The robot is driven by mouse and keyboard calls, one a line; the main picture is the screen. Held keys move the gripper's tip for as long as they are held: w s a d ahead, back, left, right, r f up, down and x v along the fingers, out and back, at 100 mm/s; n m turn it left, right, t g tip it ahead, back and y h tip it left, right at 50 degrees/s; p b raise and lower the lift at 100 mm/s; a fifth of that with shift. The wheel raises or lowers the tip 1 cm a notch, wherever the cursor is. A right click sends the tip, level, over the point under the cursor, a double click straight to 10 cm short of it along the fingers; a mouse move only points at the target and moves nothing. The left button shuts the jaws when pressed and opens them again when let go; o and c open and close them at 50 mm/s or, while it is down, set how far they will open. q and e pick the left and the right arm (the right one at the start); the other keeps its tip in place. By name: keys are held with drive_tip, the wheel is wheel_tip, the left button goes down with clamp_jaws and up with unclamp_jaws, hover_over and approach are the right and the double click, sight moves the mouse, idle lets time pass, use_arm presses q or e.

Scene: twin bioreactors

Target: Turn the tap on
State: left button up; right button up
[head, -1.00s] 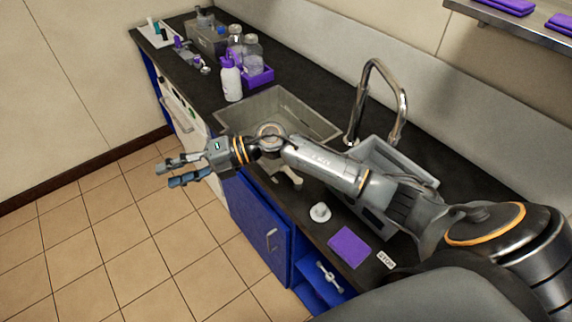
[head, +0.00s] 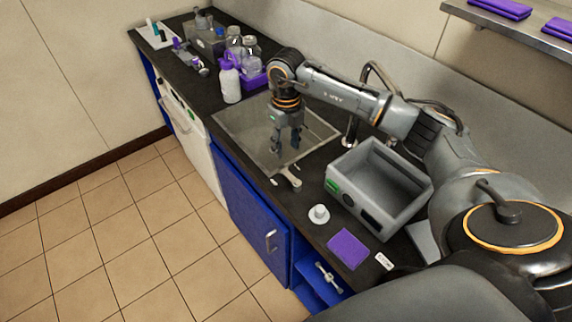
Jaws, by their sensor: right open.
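The chrome tap (head: 350,130) stands at the back edge of the sink (head: 238,122). My right arm crosses in front of it, so only its lower post and a bit of its curved spout show; its handle cannot be made out. My right gripper (head: 286,148) points down over the sink, to the left of the tap and apart from it. Its fingers are spread with nothing between them. My left gripper is not in view.
A grey bin (head: 372,218) stands on the counter right of the sink. A white bottle (head: 231,86), a purple rack (head: 254,82) and clear bottles stand beyond the sink. A small white object (head: 318,214) and purple cloth (head: 348,250) lie near the front edge.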

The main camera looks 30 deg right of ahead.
sight(286, 172)
wheel_tip(286, 172, down, 9)
drive_tip(key=shift+f+p, duration=0.15)
drive_tip(key=shift+p, duration=0.75)
clamp_jaws()
